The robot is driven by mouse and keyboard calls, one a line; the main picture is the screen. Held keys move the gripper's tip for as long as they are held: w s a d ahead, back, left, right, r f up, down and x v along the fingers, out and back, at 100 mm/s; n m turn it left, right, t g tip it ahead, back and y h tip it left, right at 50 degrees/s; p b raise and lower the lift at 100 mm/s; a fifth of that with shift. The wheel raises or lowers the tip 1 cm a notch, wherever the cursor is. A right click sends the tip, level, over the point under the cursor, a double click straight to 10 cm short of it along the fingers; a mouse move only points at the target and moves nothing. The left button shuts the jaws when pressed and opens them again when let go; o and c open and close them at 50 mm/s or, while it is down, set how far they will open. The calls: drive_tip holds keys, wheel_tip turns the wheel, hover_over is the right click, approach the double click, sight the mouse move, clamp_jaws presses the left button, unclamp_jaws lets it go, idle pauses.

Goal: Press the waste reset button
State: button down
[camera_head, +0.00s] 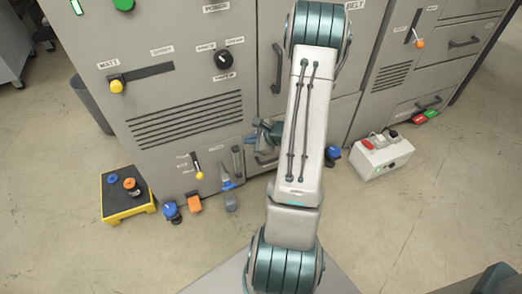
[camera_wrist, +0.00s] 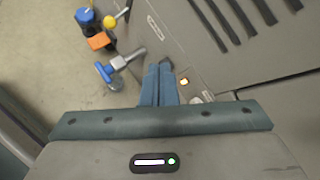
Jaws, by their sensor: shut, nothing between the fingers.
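My gripper (camera_head: 256,137) is in front of the lower part of the grey machine, partly behind my own arm in the head view. In the wrist view my gripper (camera_wrist: 165,68) shows its two blue-grey fingers shut together and empty. A small lit orange button or lamp (camera_wrist: 184,82) on the grey panel appears just right of the fingertips. A pale round spot (camera_wrist: 196,99) lies below it, partly by the gripper body. I cannot read a waste reset label, and contact with the panel cannot be told.
A yellow-knobbed lever (camera_head: 198,173) is on the panel. On the floor are a yellow-edged platform (camera_head: 128,212), a blue-topped object (camera_head: 171,211), an orange block (camera_head: 194,203), a blue-handled valve-like object (camera_head: 229,196) and a white switch box (camera_head: 382,160). Open floor lies in front.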

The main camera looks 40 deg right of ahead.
drive_tip(key=s+d+f+m+h+b, duration=0.1)
drive_tip(key=s+d+f+m, duration=0.1)
drive_tip(key=f, duration=0.5)
drive_tip(key=s+d+f+m+h+b, duration=0.2)
drive_tip(key=d+f+m, duration=0.1)
drive_tip(key=d+f, duration=0.3)
drive_tip(key=shift+s+f+m+h, duration=0.3)
drive_tip(key=shift+f+m, duration=0.1)
drive_tip(key=shift+f, duration=0.3)
drive_tip(key=w+d, duration=0.2)
drive_tip(key=w, duration=0.6)
drive_tip(key=shift+w, duration=0.3)
drive_tip(key=shift+w, duration=0.15)
idle(0.6)
drive_tip(key=shift+w+d, duration=0.15)
drive_tip(key=shift+w, duration=0.1)
